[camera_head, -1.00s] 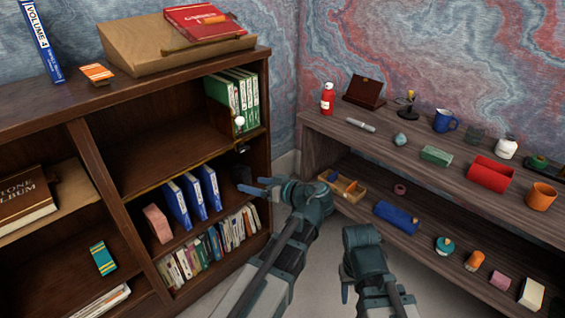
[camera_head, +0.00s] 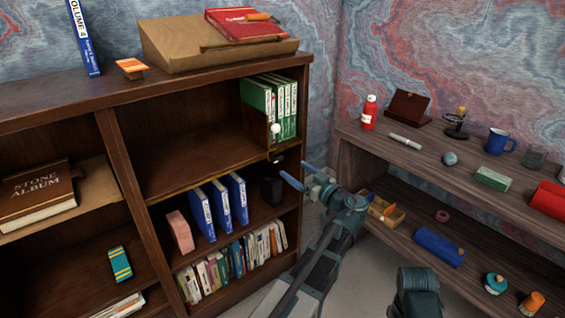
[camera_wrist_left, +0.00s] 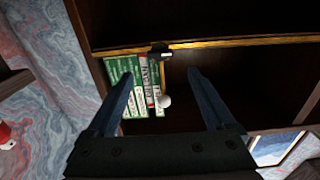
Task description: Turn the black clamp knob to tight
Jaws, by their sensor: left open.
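A small black clamp knob (camera_head: 277,159) sits on the front edge of the upper shelf at its right end, below the green books (camera_head: 285,105). The knob also shows in the left wrist view (camera_wrist_left: 160,51), on the yellow-lit shelf edge. My left gripper (camera_head: 303,176) is open and empty, just below and right of the knob in the head view and apart from it. In the wrist view its two fingers (camera_wrist_left: 163,92) are spread wide with nothing between them touching. My right arm shows at the bottom; its fingers are not clear.
A white ball (camera_head: 275,128) is close above the knob, in front of the green books. A black object (camera_head: 271,192) stands below, beside blue binders (camera_head: 220,207). The bookcase's right side wall is close to my left gripper. A wooden side shelf (camera_head: 430,165) is on the right.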

